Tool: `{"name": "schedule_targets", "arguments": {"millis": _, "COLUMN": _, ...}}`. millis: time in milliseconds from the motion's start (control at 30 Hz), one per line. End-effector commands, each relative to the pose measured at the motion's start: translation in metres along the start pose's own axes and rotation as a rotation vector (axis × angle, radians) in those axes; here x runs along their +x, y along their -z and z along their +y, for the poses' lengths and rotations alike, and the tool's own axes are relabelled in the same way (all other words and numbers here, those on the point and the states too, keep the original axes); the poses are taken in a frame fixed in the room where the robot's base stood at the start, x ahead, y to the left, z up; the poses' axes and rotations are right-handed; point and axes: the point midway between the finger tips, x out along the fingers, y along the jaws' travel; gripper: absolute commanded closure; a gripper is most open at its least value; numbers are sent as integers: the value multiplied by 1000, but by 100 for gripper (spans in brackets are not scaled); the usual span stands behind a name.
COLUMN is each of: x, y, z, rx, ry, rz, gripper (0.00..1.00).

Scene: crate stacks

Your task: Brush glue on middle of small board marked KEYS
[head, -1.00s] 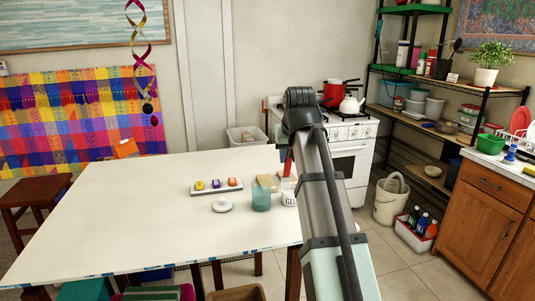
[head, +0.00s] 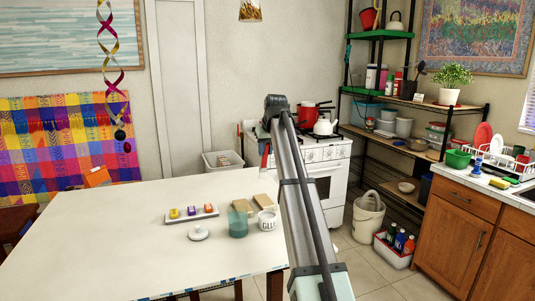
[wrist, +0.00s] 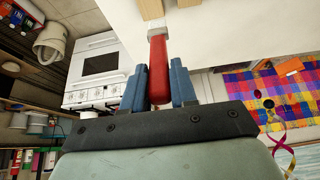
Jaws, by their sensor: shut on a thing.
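My gripper (wrist: 158,84) has blue fingers shut on the red handle of a brush (wrist: 157,66) in the wrist view. A sliver of the red handle (head: 265,157) shows left of my arm in the head view. Two light wooden boards lie on the table: the left board (head: 240,203) is partly behind a teal cup (head: 238,226), the right board (head: 264,201) is behind a white glue pot (head: 267,221). In the wrist view, wooden pieces show at the top edge beyond the brush. I cannot read any marking on the boards. The bristles are unclear.
On the white table (head: 110,240), a tray (head: 185,218) holds yellow, purple and orange items, with a round white lid-like thing (head: 198,233) in front. The table's left side is clear. A stove (head: 325,178) and a bin (head: 222,162) stand behind; shelves are at right.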

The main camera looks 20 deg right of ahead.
Motion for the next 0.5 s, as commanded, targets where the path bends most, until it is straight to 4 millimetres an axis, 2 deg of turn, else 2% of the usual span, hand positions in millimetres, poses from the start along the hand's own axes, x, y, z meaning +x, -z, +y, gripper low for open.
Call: {"name": "schedule_targets", "arguments": {"millis": 500, "x": 35, "y": -21, "z": 0, "rx": -1, "ry": 0, "rz": 0, "gripper": 100}}
